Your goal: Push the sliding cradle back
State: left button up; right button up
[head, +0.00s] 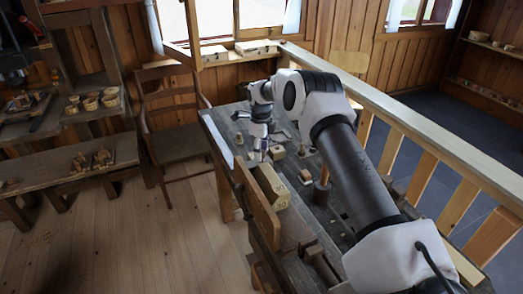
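My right arm reaches in from the lower right over the workbench (228,139). Its gripper (262,156) points down near the bench's far end, and its small fingers do not show whether they are open or shut. A pale long wooden block (271,186) lies just in front of the gripper, beside an upright brown board (256,207) on the bench's left edge. I cannot tell for sure which part is the sliding cradle, or whether the gripper touches the block. My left gripper is not in view.
Small wooden blocks (277,152) lie right of the gripper, with a short upright post (322,186) nearer. A wooden railing (420,130) runs along the right. A chair (172,115) stands behind left. A low bench (60,170) with small turned pieces is at left; the floor between is clear.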

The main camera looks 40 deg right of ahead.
jog(key=shift+w+d+f, duration=0.1)
jog(key=shift+w+f, duration=0.05)
jog(key=shift+w, duration=0.05)
notch_tip(320, 180, up, 12)
dwell(0.4)
dwell(0.4)
